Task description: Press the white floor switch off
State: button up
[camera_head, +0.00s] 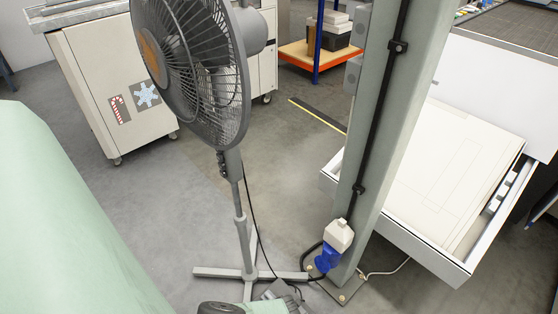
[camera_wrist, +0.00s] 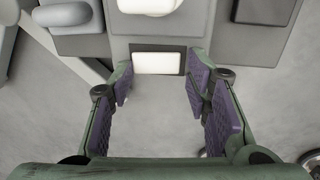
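The white floor switch (camera_wrist: 157,63) shows in the wrist view as a white rectangular rocker in a dark frame on a grey housing. My gripper (camera_wrist: 160,82) is open, its purple-padded fingertips to either side of the rocker in the picture, with nothing between them. I cannot tell the gap between fingertips and switch, or which way the rocker is tipped. In the head view, part of a grey box (camera_head: 276,289) shows by the fan's foot, above my green gripper body (camera_head: 262,307) in the picture; the white rocker is hidden there.
A grey pedestal fan (camera_head: 195,65) stands close by, its cross foot (camera_head: 220,272) on the floor. A green post (camera_head: 375,140) carries a blue plug (camera_head: 327,259). A drawer (camera_head: 430,255) stands open at right. A dark rocker (camera_wrist: 265,10) is right of the white one.

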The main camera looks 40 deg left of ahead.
jog(key=o, duration=0.3)
jog(key=shift+a, duration=0.1)
jog(key=shift+r, duration=0.15)
jog(key=r, duration=0.4)
jog(key=d+r, duration=0.1)
jog(key=r, duration=0.6)
jog(key=shift+d+r, duration=0.3)
jog(key=shift+r, duration=0.05)
